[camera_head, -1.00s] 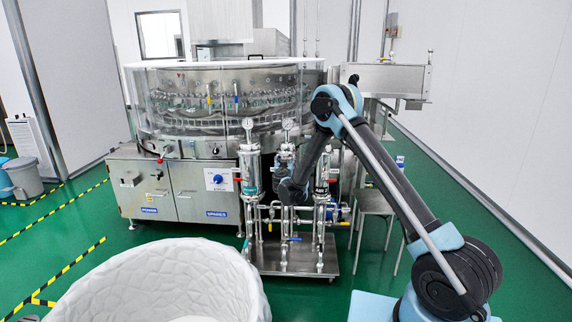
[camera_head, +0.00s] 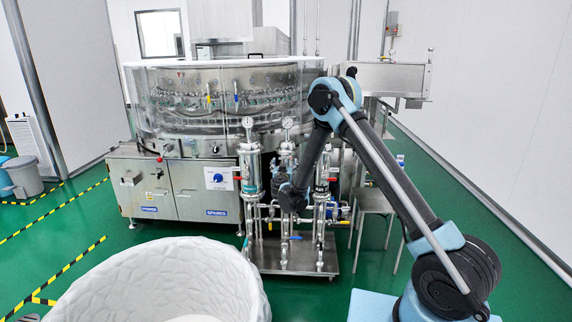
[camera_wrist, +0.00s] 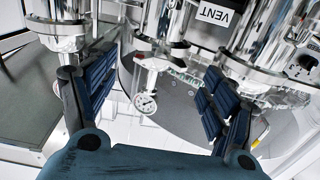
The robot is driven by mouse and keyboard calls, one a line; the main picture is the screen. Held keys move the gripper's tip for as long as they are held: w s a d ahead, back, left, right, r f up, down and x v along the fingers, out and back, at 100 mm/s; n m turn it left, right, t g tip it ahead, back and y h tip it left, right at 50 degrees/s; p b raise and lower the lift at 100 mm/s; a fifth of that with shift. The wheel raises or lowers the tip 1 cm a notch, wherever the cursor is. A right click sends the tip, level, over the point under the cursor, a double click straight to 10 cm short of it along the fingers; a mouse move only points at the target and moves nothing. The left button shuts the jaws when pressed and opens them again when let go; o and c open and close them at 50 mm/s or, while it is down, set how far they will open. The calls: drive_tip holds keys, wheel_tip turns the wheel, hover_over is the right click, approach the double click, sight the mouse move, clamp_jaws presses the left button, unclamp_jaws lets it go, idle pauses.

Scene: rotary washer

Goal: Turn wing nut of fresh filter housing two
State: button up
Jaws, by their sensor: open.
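Three upright steel filter housings stand in a row in the head view: a left one (camera_head: 250,172), a middle one (camera_head: 285,160) partly behind my arm, and a right one (camera_head: 321,185). I cannot tell which carries the name fresh filter housing two. My gripper is at the middle housing in the head view, mostly hidden by my wrist. In the wrist view my gripper (camera_wrist: 158,78) is open, its two dark blue padded fingers spread apart with nothing held between them. Shiny steel housing parts (camera_wrist: 235,62) lie close beyond the right finger. No wing nut is clearly recognisable.
A pressure gauge (camera_wrist: 146,102) shows between the fingers, and a VENT label (camera_wrist: 215,13) is near the top. Pipes and valves fill the skid (camera_head: 290,258) below. The rotary washer (camera_head: 225,100) stands behind. A white tub (camera_head: 160,280) is in front.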

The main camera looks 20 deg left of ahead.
drive_tip(key=v, duration=0.5)
drive_tip(key=shift+s+d, duration=0.1)
drive_tip(key=shift+s, duration=0.3)
